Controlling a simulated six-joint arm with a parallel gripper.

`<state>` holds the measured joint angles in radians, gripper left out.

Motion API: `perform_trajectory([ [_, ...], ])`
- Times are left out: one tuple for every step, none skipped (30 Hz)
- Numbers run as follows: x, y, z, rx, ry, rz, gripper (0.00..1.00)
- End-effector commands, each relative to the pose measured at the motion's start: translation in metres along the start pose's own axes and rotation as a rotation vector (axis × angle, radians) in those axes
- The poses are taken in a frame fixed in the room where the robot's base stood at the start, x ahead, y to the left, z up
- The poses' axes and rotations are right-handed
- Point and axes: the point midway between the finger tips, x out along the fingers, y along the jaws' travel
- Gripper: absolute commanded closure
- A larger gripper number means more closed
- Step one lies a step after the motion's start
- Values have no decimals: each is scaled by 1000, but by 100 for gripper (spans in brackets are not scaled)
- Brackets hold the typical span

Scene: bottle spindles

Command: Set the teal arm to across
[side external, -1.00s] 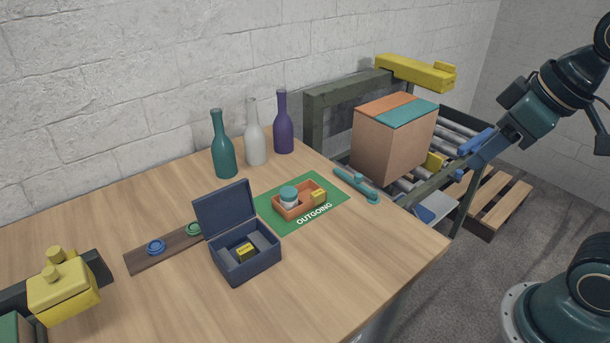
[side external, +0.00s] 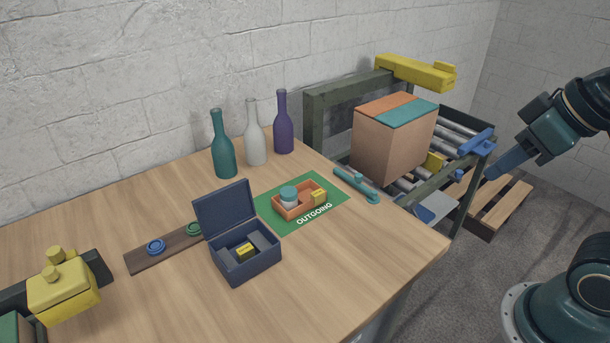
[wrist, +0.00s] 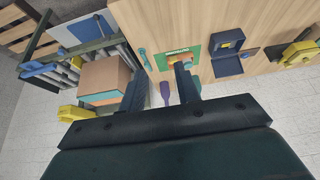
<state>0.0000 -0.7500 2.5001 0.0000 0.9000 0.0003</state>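The teal arm (side external: 357,184) is a slim bar with a small raised knob near its middle. It lies along the table's right edge, slanting from upper left to lower right in the side view. It also shows small in the wrist view (wrist: 144,59), beside the table edge. My gripper (side external: 490,172) is off the table to the right, beside the conveyor and well apart from the teal arm. In the wrist view my gripper (wrist: 160,84) has its two dark fingers spread, with nothing held between them.
A cardboard box (side external: 392,140) stands on the roller conveyor. A blue lever (side external: 478,142) sits on its near rail, and a yellow block (side external: 415,72) tops its frame. Bottles (side external: 224,150), an orange tray (side external: 300,207) and a navy box (side external: 252,270) stand on the table. The table's front right is clear.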

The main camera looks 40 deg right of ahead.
Motion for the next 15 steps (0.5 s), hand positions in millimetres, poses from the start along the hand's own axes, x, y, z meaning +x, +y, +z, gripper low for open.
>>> perform_trajectory([
  [0,0,0,0,0,0,78],
  [0,0,-1,-1,-1,0,84],
  [0,0,-2,-1,-1,-1,92],
  [0,0,-3,-1,-1,-1,98],
  [0,0,-4,-2,-2,-1,100],
  [0,0,-6,-3,-4,-2,100],
  [1,0,-8,-3,-5,-3,100],
  [1,0,-10,-5,-7,-3,100],
  [2,0,-12,-7,-10,-5,100],
  [2,-1,-15,-8,-12,-7,100],
  [3,-1,-18,-10,-14,-8,100],
  [4,-1,-23,-12,-16,-10,100],
  [5,-1,-27,-13,-19,-12,100],
  [6,-1,-31,-15,-21,-14,100],
  [7,-1,-36,-19,-25,-18,100],
])
